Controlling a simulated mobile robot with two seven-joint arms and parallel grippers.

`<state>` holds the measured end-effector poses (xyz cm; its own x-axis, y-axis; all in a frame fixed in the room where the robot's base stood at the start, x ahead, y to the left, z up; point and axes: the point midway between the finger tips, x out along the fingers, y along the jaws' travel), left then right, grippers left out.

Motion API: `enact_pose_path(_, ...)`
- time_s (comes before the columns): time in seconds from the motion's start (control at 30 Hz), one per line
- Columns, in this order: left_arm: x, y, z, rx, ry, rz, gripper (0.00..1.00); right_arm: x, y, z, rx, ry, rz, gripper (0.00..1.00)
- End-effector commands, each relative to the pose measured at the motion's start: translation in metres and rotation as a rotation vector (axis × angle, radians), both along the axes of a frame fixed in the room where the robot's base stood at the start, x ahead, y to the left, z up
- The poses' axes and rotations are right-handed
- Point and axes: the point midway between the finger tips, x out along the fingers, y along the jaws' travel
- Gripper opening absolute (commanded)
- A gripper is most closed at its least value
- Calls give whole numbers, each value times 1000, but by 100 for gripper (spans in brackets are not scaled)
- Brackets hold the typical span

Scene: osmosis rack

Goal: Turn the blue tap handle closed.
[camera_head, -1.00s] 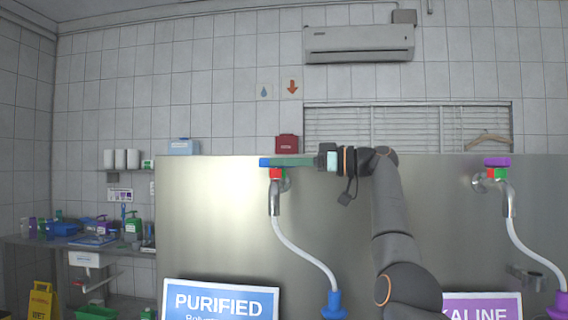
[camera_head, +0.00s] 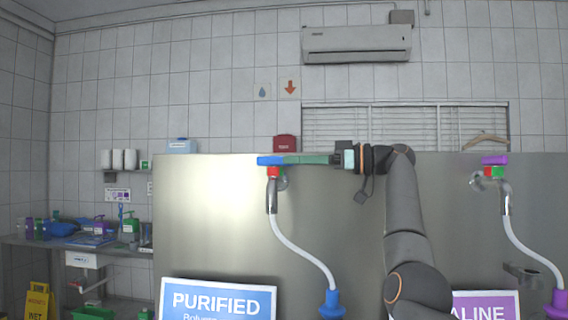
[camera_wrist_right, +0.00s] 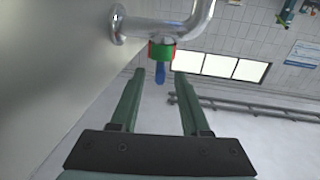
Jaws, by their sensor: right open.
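The blue tap handle (camera_head: 266,160) sits on top of the purified tap (camera_head: 272,190), above a red collar, and points left in the head view. My right gripper (camera_head: 288,160) reaches in from the right, its green fingers level with the handle. In the right wrist view my right gripper (camera_wrist_right: 159,72) is open, and the blue handle (camera_wrist_right: 161,73) shows between the fingertips with a gap on each side. I cannot tell how deep it lies between them. The red and green collar (camera_wrist_right: 162,50) is beyond the tips. My left gripper is not in view.
The steel panel (camera_head: 210,220) stands behind the tap. A white hose (camera_head: 305,252) runs down from its spout. A second tap with a purple handle (camera_head: 495,160) is at the right. A PURIFIED sign (camera_head: 218,300) stands below.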

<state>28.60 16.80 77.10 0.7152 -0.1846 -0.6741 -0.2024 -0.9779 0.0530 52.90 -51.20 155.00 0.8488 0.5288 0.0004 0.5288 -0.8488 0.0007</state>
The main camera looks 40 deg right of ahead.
Motion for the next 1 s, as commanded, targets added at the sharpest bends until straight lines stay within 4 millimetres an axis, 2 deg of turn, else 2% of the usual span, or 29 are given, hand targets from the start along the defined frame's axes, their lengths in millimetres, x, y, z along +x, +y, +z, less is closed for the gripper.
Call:
enact_pose_path(0.03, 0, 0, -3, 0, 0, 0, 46, -12, -8, 0, 1, -4, -4, 46)
enact_pose_path(0.2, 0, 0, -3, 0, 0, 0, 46, -43, -27, 1, 2, -3, -3, 46)
enact_pose_path(0.4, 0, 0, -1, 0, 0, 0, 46, -67, -42, 1, 1, -2, -1, 46)
enact_pose_path(0.6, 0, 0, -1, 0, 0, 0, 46, -74, -46, 0, 1, -1, -1, 46)
enact_pose_path(1.0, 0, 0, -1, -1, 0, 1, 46, -74, -46, 0, 1, -1, 0, 46)
